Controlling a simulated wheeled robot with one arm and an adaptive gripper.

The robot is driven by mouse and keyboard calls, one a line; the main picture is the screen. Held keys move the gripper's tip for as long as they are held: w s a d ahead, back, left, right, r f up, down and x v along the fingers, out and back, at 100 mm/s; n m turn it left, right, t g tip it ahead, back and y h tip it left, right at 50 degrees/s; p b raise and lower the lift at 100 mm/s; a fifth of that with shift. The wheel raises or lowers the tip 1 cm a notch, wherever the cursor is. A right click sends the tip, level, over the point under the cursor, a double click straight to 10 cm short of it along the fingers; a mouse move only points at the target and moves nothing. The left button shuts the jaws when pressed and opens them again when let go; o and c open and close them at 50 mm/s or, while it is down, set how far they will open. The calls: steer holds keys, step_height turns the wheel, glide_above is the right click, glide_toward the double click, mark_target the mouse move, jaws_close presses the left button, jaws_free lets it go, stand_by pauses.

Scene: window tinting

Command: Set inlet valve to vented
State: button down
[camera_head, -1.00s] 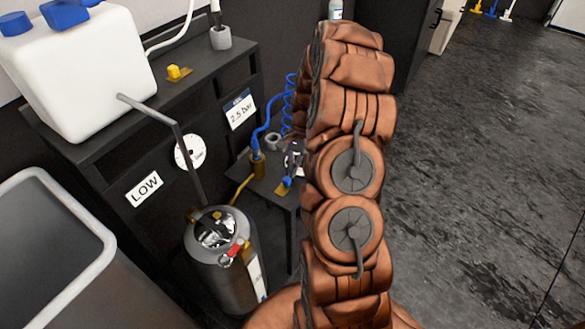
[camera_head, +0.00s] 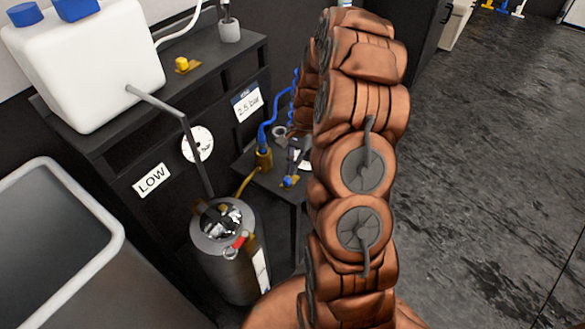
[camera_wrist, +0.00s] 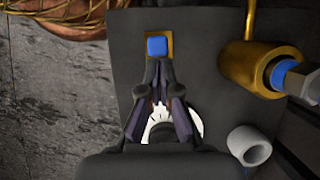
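A small blue handle on a brass plate (camera_head: 289,182), which may be the inlet valve, sits on the low dark table. In the wrist view the blue handle (camera_wrist: 157,46) is square and lies just beyond my fingertips. My gripper (camera_wrist: 158,68) points at it, with its fingertips drawn together and nothing clearly between them. Whether the tips touch the handle I cannot tell. In the head view my gripper (camera_head: 297,160) is small and partly hidden by my arm. A white round dial (camera_wrist: 187,124) is partly hidden behind the fingers. No valve setting is readable.
A brass fitting with a blue hose (camera_head: 264,160) stands left of the handle; in the wrist view this brass fitting (camera_wrist: 262,68) is to the right. A grey ring (camera_wrist: 249,146) is nearby. A metal tank (camera_head: 226,255) stands in front. The floor (camera_head: 480,180) at right is clear.

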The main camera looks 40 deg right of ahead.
steer(key=p+v, duration=0.2)
steer(key=v, duration=0.6)
steer(key=shift+d+r, duration=0.2)
steer(key=shift+r, duration=0.1)
steer(key=shift+w, duration=0.1)
